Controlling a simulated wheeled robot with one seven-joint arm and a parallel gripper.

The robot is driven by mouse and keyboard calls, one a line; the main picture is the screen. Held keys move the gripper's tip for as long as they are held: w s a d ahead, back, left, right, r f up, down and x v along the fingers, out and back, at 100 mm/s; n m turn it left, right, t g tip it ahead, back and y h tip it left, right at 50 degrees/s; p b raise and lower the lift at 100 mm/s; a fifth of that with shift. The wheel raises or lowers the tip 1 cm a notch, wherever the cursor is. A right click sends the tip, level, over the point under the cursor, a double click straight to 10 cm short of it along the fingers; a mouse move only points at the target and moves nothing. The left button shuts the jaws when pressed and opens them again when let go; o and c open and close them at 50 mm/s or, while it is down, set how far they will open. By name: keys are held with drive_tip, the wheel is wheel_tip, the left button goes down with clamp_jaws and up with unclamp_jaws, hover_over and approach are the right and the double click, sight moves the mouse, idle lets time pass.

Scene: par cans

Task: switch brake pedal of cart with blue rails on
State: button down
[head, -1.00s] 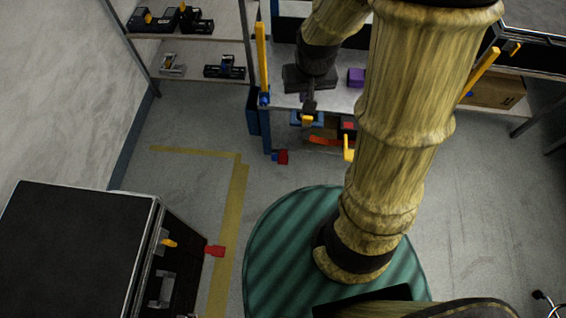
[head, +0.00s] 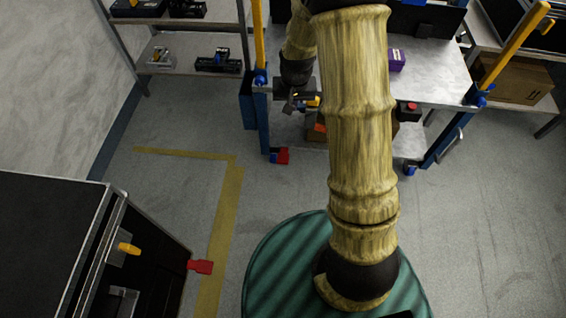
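The cart with blue rails (head: 263,122) stands at the top centre of the head view, with yellow upright handles and grey shelves. A red brake pedal (head: 283,155) sits low by its front left blue caster, close to the floor. My gripper (head: 302,103) is a small dark shape at the cart's front, above and slightly right of this pedal and apart from it. My arm covers the middle of the cart. The fingers are too small and dark to tell whether they are open or shut.
Shelves (head: 190,62) stand at the back left. A cardboard box (head: 512,80) is at the right. Floor left of the cart is clear.

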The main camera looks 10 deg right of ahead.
drive_tip(key=w+f+m+b, duration=0.1)
drive_tip(key=w+f+b, duration=0.3)
drive_tip(key=f+b, duration=0.7)
drive_tip(key=w+f+b, duration=0.3)
drive_tip(key=f+b, duration=0.2)
drive_tip(key=f, duration=1.1)
drive_tip(key=b, duration=0.1)
hover_over(284, 157)
drive_tip(key=s+a, duration=0.1)
drive_tip(key=s, duration=0.2)
drive_tip(key=s+x, duration=0.2)
drive_tip(key=x, duration=0.7)
drive_tip(key=shift+w+a+f+m, duration=0.15)
drive_tip(key=shift+w+f+m, duration=0.15)
drive_tip(key=shift+f, duration=0.05)
drive_tip(key=b+x, duration=0.2)
drive_tip(key=x, duration=0.3)
drive_tip(key=b+x, duration=0.3)
drive_tip(key=x, duration=0.2)
drive_tip(key=shift+s+d, duration=0.15)
drive_tip(key=shift+d, duration=0.1)
